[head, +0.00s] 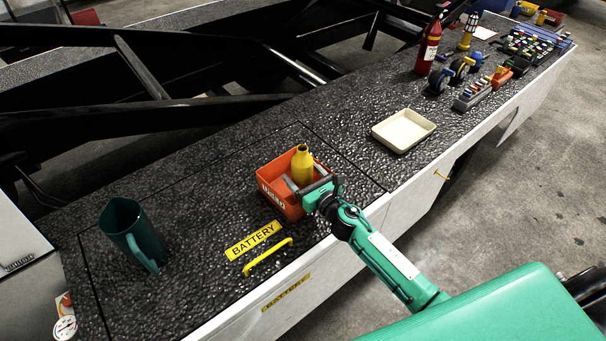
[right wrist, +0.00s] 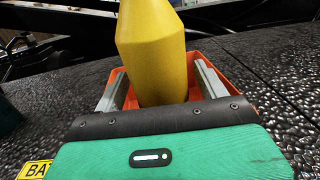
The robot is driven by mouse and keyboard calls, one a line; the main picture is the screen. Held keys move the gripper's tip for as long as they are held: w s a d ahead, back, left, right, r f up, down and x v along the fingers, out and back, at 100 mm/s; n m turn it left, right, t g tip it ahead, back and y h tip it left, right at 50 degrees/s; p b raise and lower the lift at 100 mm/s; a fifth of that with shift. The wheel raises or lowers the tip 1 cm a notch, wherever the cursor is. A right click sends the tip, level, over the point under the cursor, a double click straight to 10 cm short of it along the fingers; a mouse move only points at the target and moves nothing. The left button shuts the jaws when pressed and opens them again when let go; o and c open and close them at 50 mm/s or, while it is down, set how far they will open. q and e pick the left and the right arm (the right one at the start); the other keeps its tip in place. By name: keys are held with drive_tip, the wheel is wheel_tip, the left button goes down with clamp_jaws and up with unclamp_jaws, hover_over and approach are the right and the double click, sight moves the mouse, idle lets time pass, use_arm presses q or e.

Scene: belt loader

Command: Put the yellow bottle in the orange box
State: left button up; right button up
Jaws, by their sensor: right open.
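The yellow bottle (head: 302,165) stands upright inside the orange box (head: 272,194) on the black textured deck. In the right wrist view the bottle (right wrist: 152,50) rises between the two grey fingers, with the orange box (right wrist: 205,52) around and behind it. My right gripper (head: 302,186) is at the box, its fingers open on either side of the bottle. In the right wrist view a gap shows between the bottle and the fingers. The bottle's base is hidden by the gripper body. My left gripper is not in view.
A dark green jug (head: 133,234) stands at the left. A yellow handle (head: 267,256) and a BATTERY label (head: 252,240) lie in front of the box. A cream tray (head: 403,131), a red bottle (head: 429,46) and several tools are farther right. The deck between box and tray is clear.

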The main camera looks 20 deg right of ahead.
drive_tip(key=shift+r+p, duration=0.15)
drive_tip(key=shift+p, duration=0.5)
drive_tip(key=b+v, duration=0.3)
drive_tip(key=v, duration=0.9)
drive_tip(key=shift+r, duration=0.3)
